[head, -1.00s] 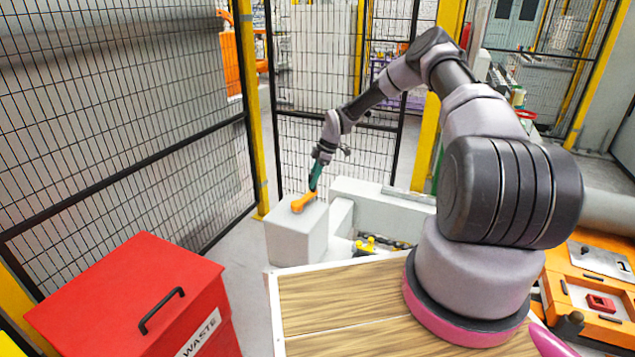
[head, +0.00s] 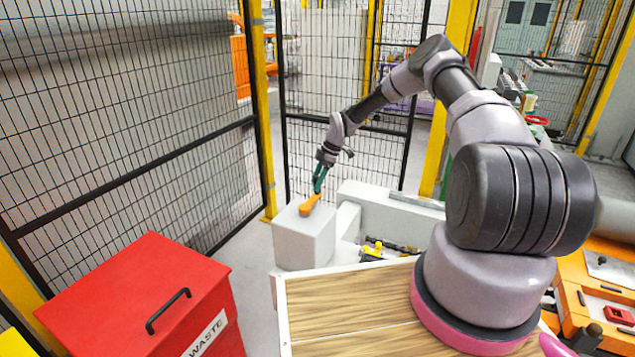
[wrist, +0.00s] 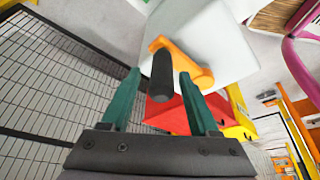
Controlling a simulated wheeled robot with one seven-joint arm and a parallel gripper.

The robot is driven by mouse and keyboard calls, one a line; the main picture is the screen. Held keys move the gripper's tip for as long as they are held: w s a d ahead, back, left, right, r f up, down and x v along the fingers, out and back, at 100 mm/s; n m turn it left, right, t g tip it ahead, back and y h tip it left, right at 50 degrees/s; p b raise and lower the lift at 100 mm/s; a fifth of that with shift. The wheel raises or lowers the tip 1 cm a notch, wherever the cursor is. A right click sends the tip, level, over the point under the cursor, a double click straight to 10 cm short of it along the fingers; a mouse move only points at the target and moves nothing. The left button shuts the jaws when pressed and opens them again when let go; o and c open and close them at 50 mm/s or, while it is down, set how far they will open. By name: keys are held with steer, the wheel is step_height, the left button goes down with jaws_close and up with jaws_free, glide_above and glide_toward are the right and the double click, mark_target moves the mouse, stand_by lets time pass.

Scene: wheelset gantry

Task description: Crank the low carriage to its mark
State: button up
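The orange crank (head: 309,205) lies on top of a pale grey block (head: 305,242). In the wrist view the crank arm (wrist: 190,66) carries an upright black handle (wrist: 163,76). My gripper (head: 318,180) is above the crank in the head view. In the wrist view my gripper (wrist: 160,82) is open, its green fingers on either side of the handle with a gap on both sides. I cannot make out the low carriage or its mark for sure; a yellow part (head: 373,249) shows low beside the block.
A red waste bin (head: 140,295) stands at the front left. Black mesh fencing (head: 130,130) with yellow posts runs along the left and behind the block. A wooden top (head: 345,310) is in front of it. Orange equipment (head: 600,290) is at the right.

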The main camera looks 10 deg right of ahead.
stand_by(0.3)
steer(key=v, duration=1)
steer(key=shift+d+r, duration=0.25)
steer(key=shift+r, duration=0.05)
steer(key=shift+r, duration=0.1)
steer(key=s+d+r+m+t+h, duration=0.15)
steer(key=s+r+m, duration=0.35)
steer(key=s+r, duration=0.7)
steer(key=s+r+m+t+h, duration=0.15)
steer(key=s+r+m, duration=0.35)
steer(key=r, duration=1.2)
steer(key=s+d+r+m+t, duration=0.1)
steer(key=s+r+m, duration=0.2)
steer(key=s, duration=0.5)
steer(key=s+r+m+t, duration=0.1)
steer(key=s+r+m, duration=0.2)
steer(key=s, duration=0.6)
steer(key=s+d+r+m+t, duration=0.1)
steer(key=s+r+m, duration=0.3)
steer(key=s, duration=0.5)
steer(key=shift+d+m+t+y, duration=0.35)
steer(key=shift+m+t, duration=0.25)
steer(key=shift+m, duration=0.6)
